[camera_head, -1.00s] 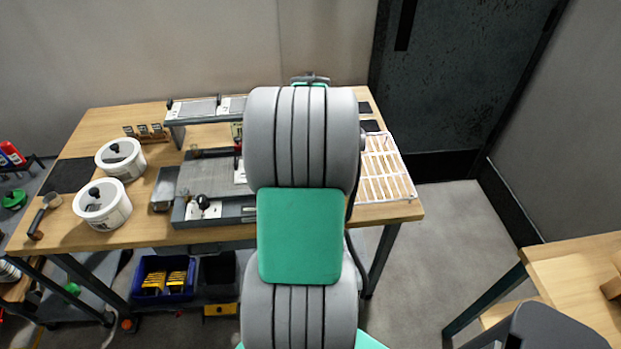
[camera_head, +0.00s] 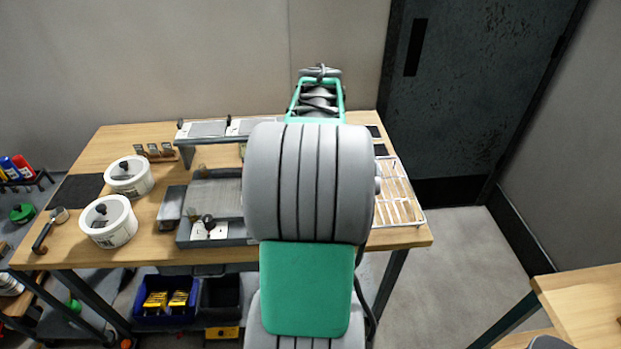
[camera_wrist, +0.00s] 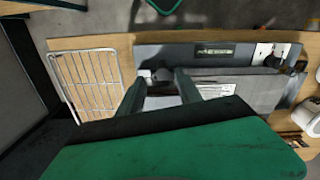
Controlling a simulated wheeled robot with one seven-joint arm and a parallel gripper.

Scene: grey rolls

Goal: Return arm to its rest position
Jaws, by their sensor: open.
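In the head view my arm rises through the middle of the picture, in front of the wooden workbench (camera_head: 145,229). Its links hide the right-centre of the bench. My gripper itself is hidden behind the arm in the head view. In the wrist view my gripper (camera_wrist: 160,82) shows as two dark fingers, apart, with nothing between them but the bench scene behind. The fingers are over the area between the white wire rack (camera_wrist: 88,80) and the grey flat machine (camera_wrist: 245,88).
On the bench stand two white tubs (camera_head: 130,177) (camera_head: 108,222), a grey machine (camera_head: 212,200) and the white wire rack (camera_head: 398,195). A raised shelf (camera_head: 205,130) runs along the back. A blue bin (camera_head: 165,299) sits below. Another wooden table (camera_head: 580,310) is at lower right. Floor between is clear.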

